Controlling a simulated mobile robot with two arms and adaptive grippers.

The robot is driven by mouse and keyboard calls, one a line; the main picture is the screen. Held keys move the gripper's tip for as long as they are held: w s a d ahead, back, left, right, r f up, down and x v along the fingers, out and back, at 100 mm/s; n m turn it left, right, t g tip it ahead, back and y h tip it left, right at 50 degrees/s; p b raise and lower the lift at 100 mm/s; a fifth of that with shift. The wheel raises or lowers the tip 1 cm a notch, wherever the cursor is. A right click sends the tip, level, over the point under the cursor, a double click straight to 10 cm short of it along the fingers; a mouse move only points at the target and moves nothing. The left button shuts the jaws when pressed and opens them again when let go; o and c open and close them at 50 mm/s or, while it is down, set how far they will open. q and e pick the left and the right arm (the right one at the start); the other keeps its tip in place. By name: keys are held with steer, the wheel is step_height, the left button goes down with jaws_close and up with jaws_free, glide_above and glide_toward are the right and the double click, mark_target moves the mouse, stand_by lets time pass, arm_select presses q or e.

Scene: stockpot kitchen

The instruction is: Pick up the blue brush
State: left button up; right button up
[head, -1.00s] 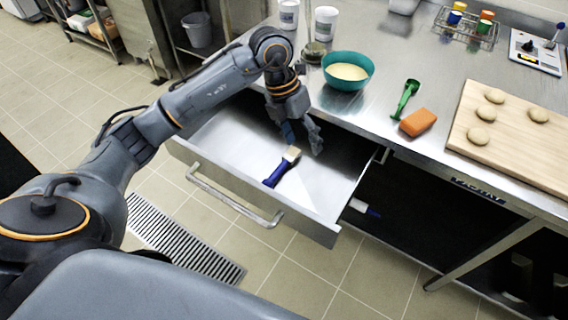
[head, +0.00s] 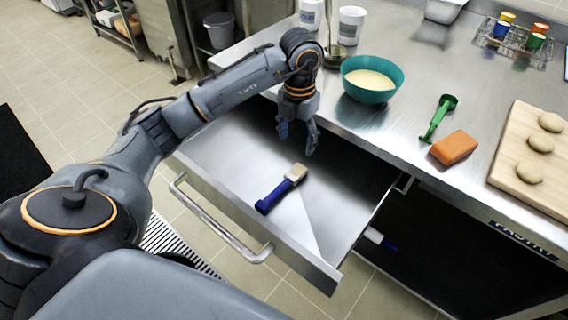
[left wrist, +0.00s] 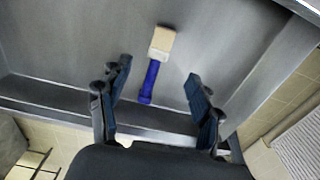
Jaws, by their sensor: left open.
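The blue brush (head: 280,189) lies in the open steel drawer (head: 225,160), with its blue handle toward the drawer front and its pale bristle end toward the counter. My left gripper (head: 297,145) is open and empty, pointing down over the drawer, on the counter side of the brush. In the left wrist view the brush (left wrist: 152,82) lies beyond and between the open fingers of the left gripper (left wrist: 155,95), not touched by them. My right gripper is not in view.
The counter above the drawer holds a teal bowl (head: 371,88), a green scoop (head: 438,118), an orange block (head: 453,148) and a board with dough rounds (head: 520,170). The drawer handle (head: 215,222) sticks out at the front. A white and blue item (head: 379,239) lies on the shelf below.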

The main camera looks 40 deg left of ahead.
arm_select(q)
glide_above(295, 172)
step_height(295, 172, down, 6)
steer(key=shift+a+f, duration=0.1)
steer(key=shift+f+p, duration=0.65)
steer(key=shift+f, duration=2.35)
steer(key=shift+c, duration=0.4)
steer(key=c, duration=1.2)
steer(key=shift+o, duration=0.2)
